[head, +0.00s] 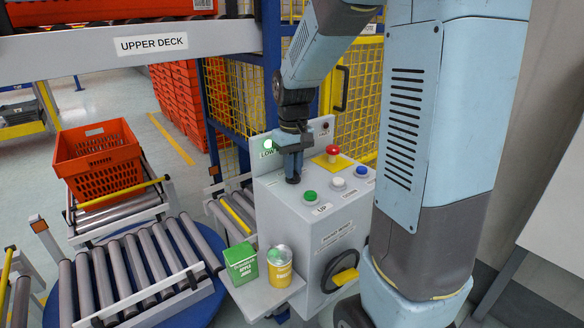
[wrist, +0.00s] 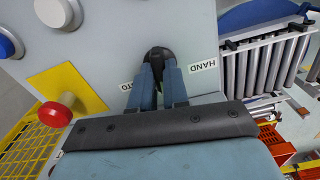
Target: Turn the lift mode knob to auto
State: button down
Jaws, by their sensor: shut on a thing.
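The lift mode knob (wrist: 159,57) is small and black and sits on the sloped top of the grey control box (head: 262,200). My gripper (head: 293,172) reaches down from above and is shut on the knob, with a blue finger on each side, as the wrist view shows (wrist: 160,80). A HAND label (wrist: 202,65) lies to the right of the knob in the wrist view. On the left, a label (wrist: 126,87) is partly hidden by a finger, with only its last letters showing. The fingers cover much of the knob, and I cannot tell which way it points.
Beside the knob are a red mushroom button (head: 333,151) on a yellow plate, a green UP button (head: 310,196), a white button (head: 338,182) and a blue one (head: 362,172). A lit lamp (head: 268,144) stands behind. Roller conveyors (head: 120,264) lie left.

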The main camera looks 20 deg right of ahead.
jog(key=m, duration=0.4)
jog(key=shift+m, duration=1.6)
jog(key=c, duration=1.1)
grip_release()
notch_tip(320, 180, up, 14)
jog(key=shift+f, duration=0.15)
